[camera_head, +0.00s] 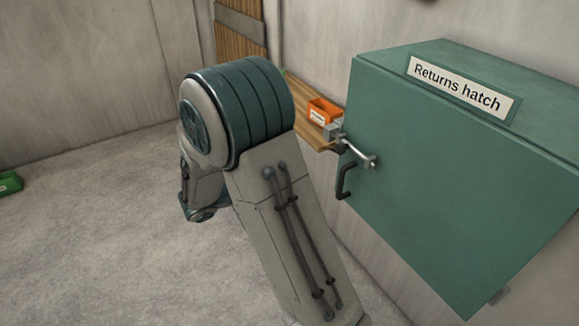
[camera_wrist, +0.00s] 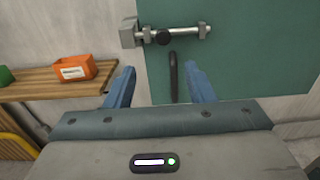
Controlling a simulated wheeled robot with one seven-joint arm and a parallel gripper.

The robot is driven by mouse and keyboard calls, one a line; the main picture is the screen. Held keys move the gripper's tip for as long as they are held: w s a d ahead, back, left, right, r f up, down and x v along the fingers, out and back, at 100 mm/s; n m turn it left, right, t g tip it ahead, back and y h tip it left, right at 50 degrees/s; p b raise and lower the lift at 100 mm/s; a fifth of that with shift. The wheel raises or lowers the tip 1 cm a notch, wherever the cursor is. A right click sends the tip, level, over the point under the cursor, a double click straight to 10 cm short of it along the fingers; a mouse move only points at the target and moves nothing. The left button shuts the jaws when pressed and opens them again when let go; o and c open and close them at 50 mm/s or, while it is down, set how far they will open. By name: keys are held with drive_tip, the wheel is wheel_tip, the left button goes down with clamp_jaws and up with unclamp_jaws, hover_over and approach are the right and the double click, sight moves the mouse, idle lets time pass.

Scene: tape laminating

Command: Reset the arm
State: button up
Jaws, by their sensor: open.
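My arm rises in the middle of the head view and bends at a large teal-banded joint; its far end hangs mostly hidden behind that joint, so the fingers do not show there. In the wrist view, my gripper (camera_wrist: 160,88) is open, with two blue fingers apart and nothing between them in their grip. Past the fingers is a green hatch (camera_wrist: 240,60) with a dark vertical handle (camera_wrist: 173,77) and a metal bolt (camera_wrist: 175,34) above it. I cannot tell the distance from fingertips to handle.
The hatch (camera_head: 450,170), labelled "Returns hatch", is on the right wall. A wooden shelf (camera_wrist: 40,82) with an orange bin (camera_wrist: 75,68) stands left of it. A green box (camera_head: 10,182) lies at far left. The floor (camera_head: 100,245) left of my arm is clear.

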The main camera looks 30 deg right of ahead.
idle(0.4)
drive_tip(key=s+m+g+y, duration=0.4)
drive_tip(key=s+m+y, duration=0.65)
drive_tip(key=s, duration=0.35)
drive_tip(key=s+a+r+m+t+y, duration=0.1)
drive_tip(key=s+a+m+t+y, duration=0.2)
drive_tip(key=a, duration=0.7)
drive_tip(key=shift+r+m+t+y, duration=0.25)
drive_tip(key=shift+m+t+y, duration=1.05)
drive_tip(key=shift+m+y, duration=1.2)
drive_tip(key=shift+m+h, duration=0.25)
